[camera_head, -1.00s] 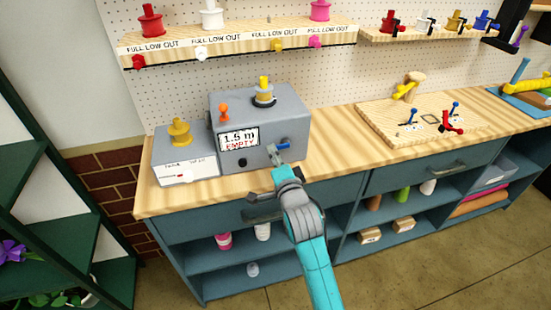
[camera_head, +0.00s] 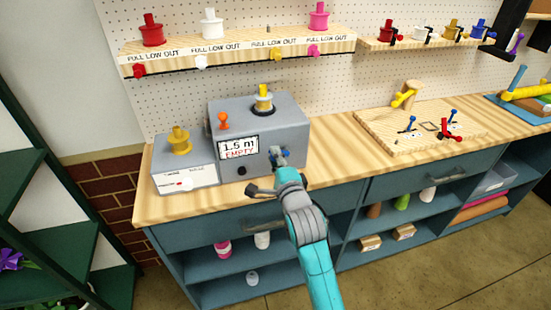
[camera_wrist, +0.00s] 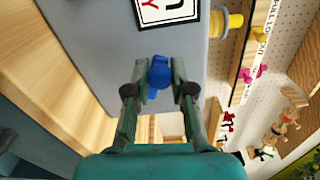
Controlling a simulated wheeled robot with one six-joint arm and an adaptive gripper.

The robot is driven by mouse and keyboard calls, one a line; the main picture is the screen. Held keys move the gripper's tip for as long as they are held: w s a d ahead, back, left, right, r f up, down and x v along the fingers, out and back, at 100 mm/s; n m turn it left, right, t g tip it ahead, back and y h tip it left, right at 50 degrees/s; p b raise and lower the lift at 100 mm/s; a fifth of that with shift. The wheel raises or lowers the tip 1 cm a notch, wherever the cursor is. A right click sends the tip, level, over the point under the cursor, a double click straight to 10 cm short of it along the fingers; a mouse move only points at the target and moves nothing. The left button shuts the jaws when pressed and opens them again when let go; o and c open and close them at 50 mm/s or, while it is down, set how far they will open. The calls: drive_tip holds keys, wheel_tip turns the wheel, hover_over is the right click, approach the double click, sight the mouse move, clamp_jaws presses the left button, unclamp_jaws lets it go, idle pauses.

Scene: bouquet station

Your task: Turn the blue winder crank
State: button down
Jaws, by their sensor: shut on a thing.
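The blue winder crank (camera_wrist: 159,76) sticks out from the front of the grey winder box (camera_head: 285,122), right of its display. In the wrist view it lies between the two fingers of my gripper (camera_wrist: 160,82), which is shut on it. In the head view my gripper (camera_head: 279,158) is at the box's front and mostly covers the crank. The display (camera_head: 238,147) reads 1.5 m and EMPTY.
A smaller grey-white box (camera_head: 185,175) with a yellow spool stands left of the winder. A shelf of spools (camera_head: 240,50) runs above. A wooden board (camera_head: 385,130) with small clamps lies to the right. The bench between is clear.

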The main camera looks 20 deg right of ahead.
drive_tip(key=c, duration=1)
unclamp_jaws()
drive_tip(key=s, duration=1.2)
drive_tip(key=shift+f, duration=0.1)
